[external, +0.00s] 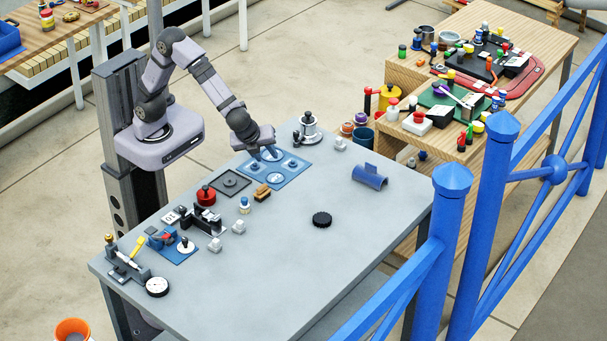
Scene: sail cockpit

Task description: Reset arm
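My arm stands on its column at the left of the grey table (300,260). It bends over the table's far left edge. Nothing can be made out between the fingers.
Near the panel are a silver winch-like part (309,128), a dark square plate (231,183), a red round part (206,195) and a brown block (262,192). A blue half-tube (370,177) and a black knob (321,219) lie farther right. The table's front right is clear.

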